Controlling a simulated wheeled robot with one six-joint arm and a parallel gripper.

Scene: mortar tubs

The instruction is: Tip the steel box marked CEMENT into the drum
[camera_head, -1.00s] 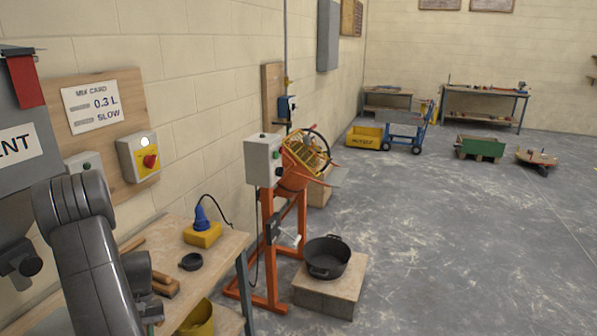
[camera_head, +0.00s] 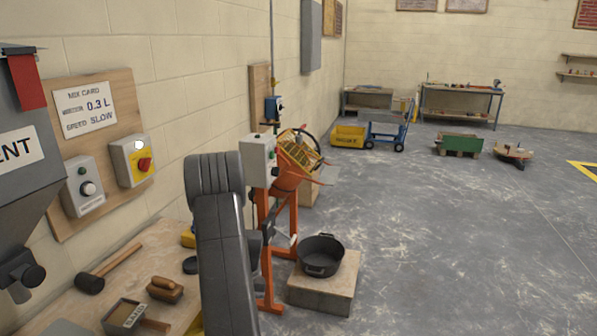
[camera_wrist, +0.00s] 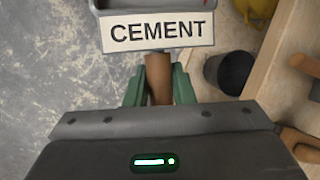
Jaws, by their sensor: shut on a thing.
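The steel box marked CEMENT (camera_wrist: 158,30) is at the top of the wrist view, its white label facing me. Its brown handle (camera_wrist: 158,78) lies between the green fingers of my gripper (camera_wrist: 159,90), which are shut on it. Only the near part of the box shows, so I cannot tell what is in it. In the head view my arm hides the gripper and box. The orange mixer drum (camera_head: 288,182), with a yellow grille and a dark handwheel, stands beyond my arm on an orange frame.
A bench (camera_head: 155,250) at lower left holds a mallet (camera_head: 105,272), a brush (camera_head: 165,289) and another marked box (camera_head: 124,314). A grey hopper (camera_head: 30,190) hangs at far left. A black tub (camera_head: 321,255) sits on a block before the mixer.

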